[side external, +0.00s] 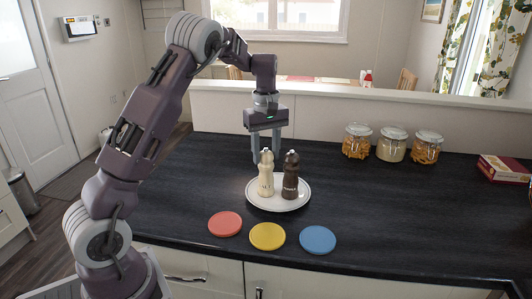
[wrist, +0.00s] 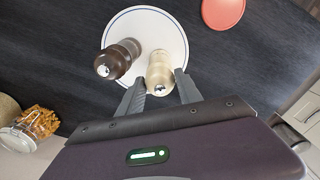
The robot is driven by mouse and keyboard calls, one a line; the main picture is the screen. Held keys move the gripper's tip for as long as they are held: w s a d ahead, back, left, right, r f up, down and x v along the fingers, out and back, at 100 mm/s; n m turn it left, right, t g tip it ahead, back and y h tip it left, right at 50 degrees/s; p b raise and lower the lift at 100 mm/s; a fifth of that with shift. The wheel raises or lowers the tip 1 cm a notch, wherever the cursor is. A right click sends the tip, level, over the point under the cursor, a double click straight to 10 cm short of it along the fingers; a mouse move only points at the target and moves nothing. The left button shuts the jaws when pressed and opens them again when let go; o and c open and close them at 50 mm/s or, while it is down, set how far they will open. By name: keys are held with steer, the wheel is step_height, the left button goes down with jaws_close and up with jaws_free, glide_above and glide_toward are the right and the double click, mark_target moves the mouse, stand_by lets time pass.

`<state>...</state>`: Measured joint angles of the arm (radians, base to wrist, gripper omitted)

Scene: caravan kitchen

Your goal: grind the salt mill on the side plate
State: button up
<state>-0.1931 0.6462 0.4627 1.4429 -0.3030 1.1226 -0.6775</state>
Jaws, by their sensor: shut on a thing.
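A cream mill (side external: 266,182) and a dark brown mill (side external: 290,178) stand upright side by side on a white side plate (side external: 278,207). Both carry small lettering that I cannot read clearly; the cream one looks like the salt mill. My gripper (side external: 266,158) points down from above, its fingers at the cream mill's upper part. In the wrist view my gripper (wrist: 161,86) has one finger on each side of the cream mill (wrist: 159,72) and is shut on it. The dark mill (wrist: 119,60) stands close beside the left finger. The exact finger contact is hard to see.
Red (side external: 225,224), yellow (side external: 268,236) and blue (side external: 318,239) discs lie along the counter's front. Three glass jars (side external: 391,146) stand at the back right, with a red box (side external: 505,168) at the far right. The dark counter between plate and jars is clear.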

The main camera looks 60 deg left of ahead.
steer(key=n, duration=1.4)
steer(key=shift+n, duration=0.3)
steer(key=n, duration=0.4)
steer(key=shift+n, duration=0.4)
steer(key=shift+r, duration=0.1)
steer(key=o, duration=1.1)
steer(key=shift+r, duration=4.05)
